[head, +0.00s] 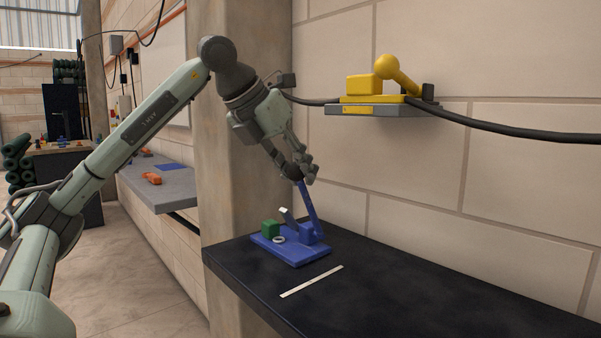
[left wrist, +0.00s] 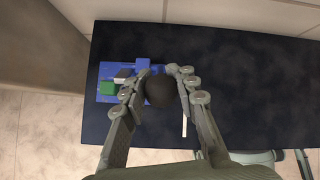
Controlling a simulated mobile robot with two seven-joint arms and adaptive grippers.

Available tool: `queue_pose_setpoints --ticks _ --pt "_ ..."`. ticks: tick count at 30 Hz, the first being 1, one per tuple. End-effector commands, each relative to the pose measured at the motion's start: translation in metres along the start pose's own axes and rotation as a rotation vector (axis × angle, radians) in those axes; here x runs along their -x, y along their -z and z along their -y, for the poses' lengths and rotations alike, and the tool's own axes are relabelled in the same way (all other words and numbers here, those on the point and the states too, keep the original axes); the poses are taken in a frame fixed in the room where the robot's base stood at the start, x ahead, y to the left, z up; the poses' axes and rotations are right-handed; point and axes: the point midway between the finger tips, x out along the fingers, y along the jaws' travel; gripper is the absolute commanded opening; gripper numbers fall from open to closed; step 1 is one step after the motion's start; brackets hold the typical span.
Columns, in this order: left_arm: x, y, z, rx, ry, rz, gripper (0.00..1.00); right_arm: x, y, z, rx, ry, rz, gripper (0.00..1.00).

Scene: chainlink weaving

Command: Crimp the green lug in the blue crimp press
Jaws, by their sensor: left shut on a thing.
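The blue crimp press (head: 291,252) stands on the black bench, with its blue lever (head: 311,213) raised and slightly tilted. The green lug (head: 270,229) sits on the left part of the press base, beside a small pale ring (head: 279,240). My left gripper (head: 301,174) is shut on the dark round knob at the lever's top. In the left wrist view the knob (left wrist: 159,91) lies between the fingers, and the green lug (left wrist: 107,88) is left of them. The fingers and knob hide part of the press there. My right gripper is not in view.
A pale strip (head: 312,281) lies on the black bench (head: 420,290) in front of the press. A yellow device (head: 372,85) sits on a wall shelf above right, with a black cable. A concrete pillar (head: 236,190) stands left of the bench. The bench's right part is clear.

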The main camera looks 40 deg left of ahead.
Motion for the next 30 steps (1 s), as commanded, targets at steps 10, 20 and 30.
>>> queue_pose_setpoints --ticks 10,20,30 --pt "0.003 -0.003 0.0 0.001 0.003 0.012 0.45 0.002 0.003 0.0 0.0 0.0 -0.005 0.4" --pt "0.002 -0.001 0.0 0.0 0.002 0.005 0.51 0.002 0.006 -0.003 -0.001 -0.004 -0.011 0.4" --pt "0.05 -0.002 0.001 -0.001 0.006 0.011 0.51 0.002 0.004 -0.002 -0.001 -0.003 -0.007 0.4"
